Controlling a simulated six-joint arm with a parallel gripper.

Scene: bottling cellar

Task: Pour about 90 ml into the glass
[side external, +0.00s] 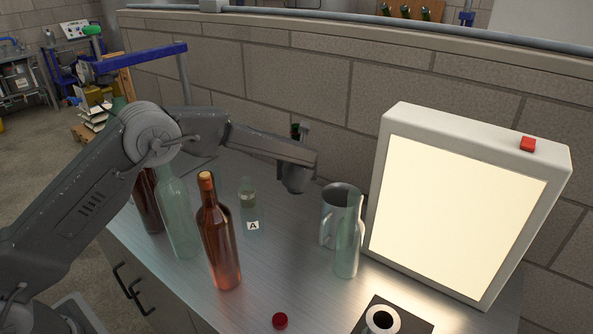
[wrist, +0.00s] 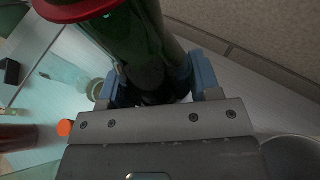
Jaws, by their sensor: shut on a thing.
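My gripper (wrist: 160,85) is shut on a dark green bottle (wrist: 135,45), seen close up in the wrist view between the blue finger pads. A red ring (wrist: 75,8) is at its near end. In the side view my gripper (side external: 297,182) is at the back of the bench, left of the jug; a small dark green part (side external: 295,131) shows above the wrist, and the rest of the bottle is hidden. A clear greenish glass vessel marked A (side external: 250,222) stands left of and below the gripper. I cannot tell the liquid level in the held bottle.
A corked amber bottle (side external: 218,245), a pale clear bottle (side external: 178,215) and a dark red bottle (side external: 146,205) stand left. A grey jug (side external: 328,215), clear glassware (side external: 347,250) and a lit panel (side external: 455,205) stand right. A red cap (side external: 279,320) lies in front.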

